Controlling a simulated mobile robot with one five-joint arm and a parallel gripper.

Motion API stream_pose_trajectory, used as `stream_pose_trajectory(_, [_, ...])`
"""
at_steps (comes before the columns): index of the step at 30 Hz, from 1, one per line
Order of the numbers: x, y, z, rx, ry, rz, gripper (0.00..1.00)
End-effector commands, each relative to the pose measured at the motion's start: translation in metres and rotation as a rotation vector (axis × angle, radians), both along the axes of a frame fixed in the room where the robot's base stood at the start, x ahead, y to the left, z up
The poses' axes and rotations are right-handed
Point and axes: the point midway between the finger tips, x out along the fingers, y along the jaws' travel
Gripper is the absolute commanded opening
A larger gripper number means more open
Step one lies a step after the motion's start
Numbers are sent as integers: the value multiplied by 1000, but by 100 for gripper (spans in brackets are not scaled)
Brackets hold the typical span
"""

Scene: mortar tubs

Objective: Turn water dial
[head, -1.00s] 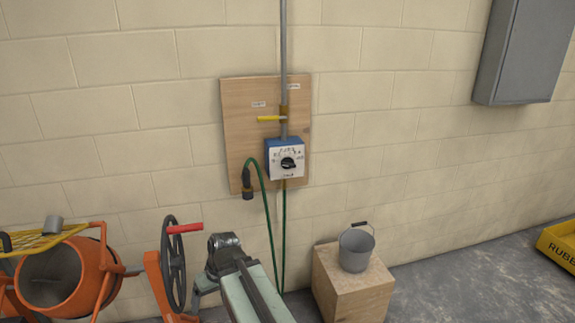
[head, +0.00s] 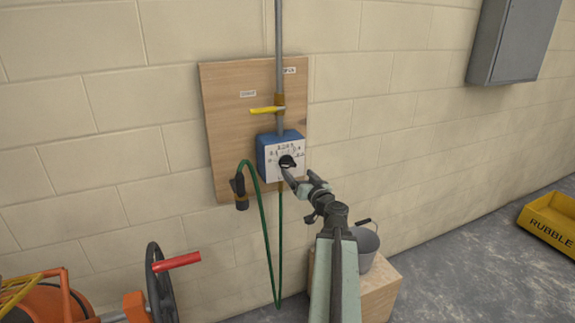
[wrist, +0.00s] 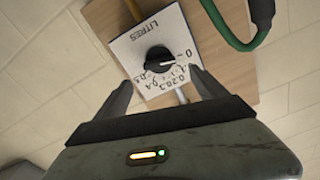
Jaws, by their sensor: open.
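The water dial is a black round knob (head: 288,162) on the white face of a blue box (head: 266,160), fixed to a wooden board on the wall. In the wrist view the black knob (wrist: 159,60) sits on the white plate marked LITRES with numbers around it; the plate appears upside down. My gripper (head: 301,178) is just in front of the box, at the lower right of the knob. In the wrist view my gripper (wrist: 160,88) is open, its two fingers apart on either side below the knob, with nothing between them. Whether a fingertip touches the plate cannot be told.
A yellow lever (head: 266,110) is on the pipe above the box. A green hose (head: 262,215) hangs at left. A grey bucket (head: 364,245) stands on a wooden block (head: 381,286) behind my arm. An orange mixer (head: 45,302) is lower left, a yellow rubble tub (head: 552,222) at right.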

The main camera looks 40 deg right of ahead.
Motion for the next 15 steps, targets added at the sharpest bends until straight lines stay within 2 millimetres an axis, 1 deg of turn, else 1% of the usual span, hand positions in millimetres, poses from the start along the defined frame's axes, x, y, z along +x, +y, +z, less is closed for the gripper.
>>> stream_pose_trajectory(5, [16, -9, 0, 0, 1, 0, 82])
stream_pose_trajectory(12, [57, -27, 0, 0, 1, -1, 82])
stream_pose_trajectory(15, [68, -31, 0, 1, 1, -2, 82])
